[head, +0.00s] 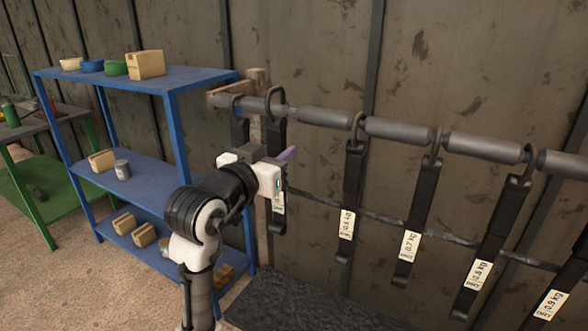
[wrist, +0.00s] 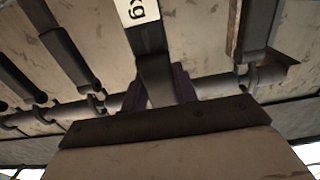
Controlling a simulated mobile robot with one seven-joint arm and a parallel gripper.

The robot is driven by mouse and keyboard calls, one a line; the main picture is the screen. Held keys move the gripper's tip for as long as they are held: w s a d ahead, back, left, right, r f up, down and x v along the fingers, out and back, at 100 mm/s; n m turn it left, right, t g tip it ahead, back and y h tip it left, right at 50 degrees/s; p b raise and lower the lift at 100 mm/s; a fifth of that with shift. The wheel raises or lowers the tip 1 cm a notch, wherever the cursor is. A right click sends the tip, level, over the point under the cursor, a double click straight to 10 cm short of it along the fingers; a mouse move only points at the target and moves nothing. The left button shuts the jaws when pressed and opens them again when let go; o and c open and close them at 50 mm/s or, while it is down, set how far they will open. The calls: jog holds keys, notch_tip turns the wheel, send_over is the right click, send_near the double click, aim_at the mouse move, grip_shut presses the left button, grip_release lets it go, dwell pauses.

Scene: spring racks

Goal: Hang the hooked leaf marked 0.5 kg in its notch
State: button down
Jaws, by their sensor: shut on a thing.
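My gripper (head: 280,160) is shut on a dark hooked leaf (head: 279,138), just below the rail's left end. The leaf hangs upright, and its hook (head: 275,98) stands at the height of the grey rail (head: 322,116). I cannot tell whether the hook rests on the rail or is clear of it. The leaf's white label (head: 278,203) is partly hidden by my arm, so its number is unreadable. In the wrist view, purple fingers of my gripper (wrist: 160,92) grip the leaf (wrist: 149,42); only "kg" shows on its label (wrist: 138,10). The hook is hidden there.
Several labelled leaves hang to the right, the nearest (head: 349,190) close by. Another leaf (head: 240,128) hangs at the left end beside a wooden post (head: 258,83). A blue shelf (head: 190,76) with boxes stands left. A dark slab (head: 300,305) lies below.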

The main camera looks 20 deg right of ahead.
jog(key=v, duration=1)
jog(key=shift+s+a, duration=0.25)
jog(key=shift+s, duration=0.05)
jog(key=shift+a, duration=0.1)
